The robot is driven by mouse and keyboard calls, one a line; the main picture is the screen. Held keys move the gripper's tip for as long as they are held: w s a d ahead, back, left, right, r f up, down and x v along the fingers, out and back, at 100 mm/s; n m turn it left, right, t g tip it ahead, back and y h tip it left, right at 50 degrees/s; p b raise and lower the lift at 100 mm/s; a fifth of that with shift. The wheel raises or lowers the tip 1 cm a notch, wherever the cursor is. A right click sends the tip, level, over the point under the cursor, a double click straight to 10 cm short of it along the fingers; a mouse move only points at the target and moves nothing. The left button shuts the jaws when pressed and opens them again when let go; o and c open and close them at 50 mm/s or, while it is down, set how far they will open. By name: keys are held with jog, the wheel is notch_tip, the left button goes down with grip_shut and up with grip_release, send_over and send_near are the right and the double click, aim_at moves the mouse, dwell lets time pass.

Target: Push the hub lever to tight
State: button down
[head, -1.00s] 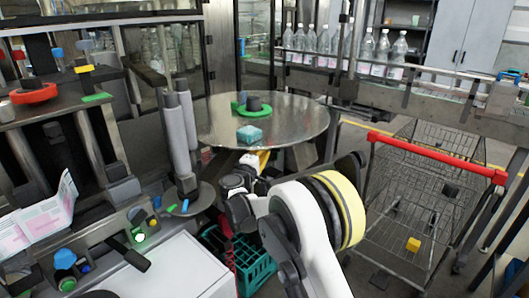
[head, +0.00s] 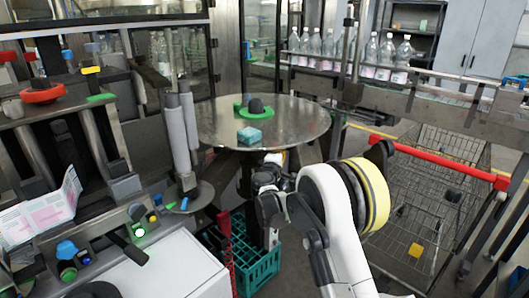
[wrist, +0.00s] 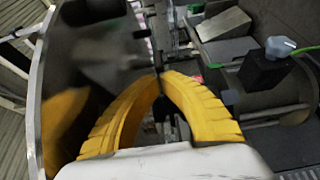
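I cannot tell for certain which part is the hub lever. In the head view, a round hub plate (head: 190,198) sits at the foot of two grey upright rollers (head: 180,135). A small blue piece (head: 184,204) stands at its edge, with a green mark (head: 171,205) to its left. My gripper (wrist: 161,76) shows in the wrist view with its yellow fingers meeting at the tips, and nothing shows between them. In the head view my arm's end is right of the hub plate, apart from it, near the front of the round table; its fingers are mostly hidden there.
The round steel table (head: 300,125) carries a teal block (head: 249,135) and a dark knob on a green base (head: 255,108). A green crate (head: 258,265) stands below. A wire trolley (head: 430,200) is at right. The wrist view shows a black block with a grey-green knob (wrist: 279,47).

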jog(key=w+d, duration=0.9)
jog(key=shift+d, duration=0.3)
jog(key=shift+w, duration=0.1)
jog(key=v, duration=1.2)
